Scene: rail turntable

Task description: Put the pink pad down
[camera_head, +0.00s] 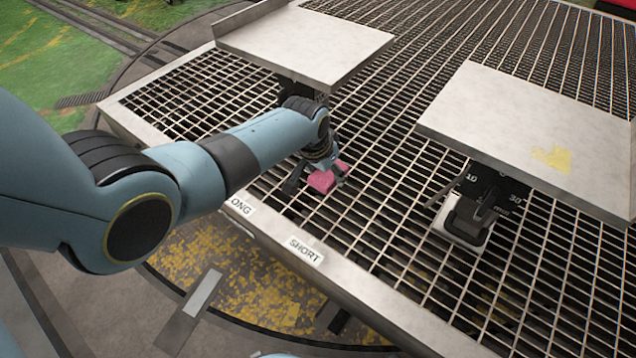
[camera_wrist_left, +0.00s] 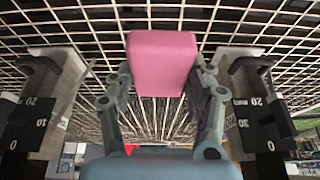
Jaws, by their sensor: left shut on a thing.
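The pink pad (camera_head: 322,181) is a small block held at the end of my left arm, over the metal grating (camera_head: 386,208). In the left wrist view the pink pad (camera_wrist_left: 161,60) sits between the two grey fingers of my left gripper (camera_wrist_left: 163,92). My left gripper (camera_head: 324,178) is shut on it. I cannot tell whether the pad touches the grating. My right gripper is not in view.
Two flat pale plates stand above the grating, one at the back (camera_head: 305,42) and one at the right (camera_head: 530,135). Under the right plate is a dark scale with a white block (camera_head: 463,222). Labels SHORT (camera_head: 306,251) and LONG (camera_head: 241,207) mark the front edge.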

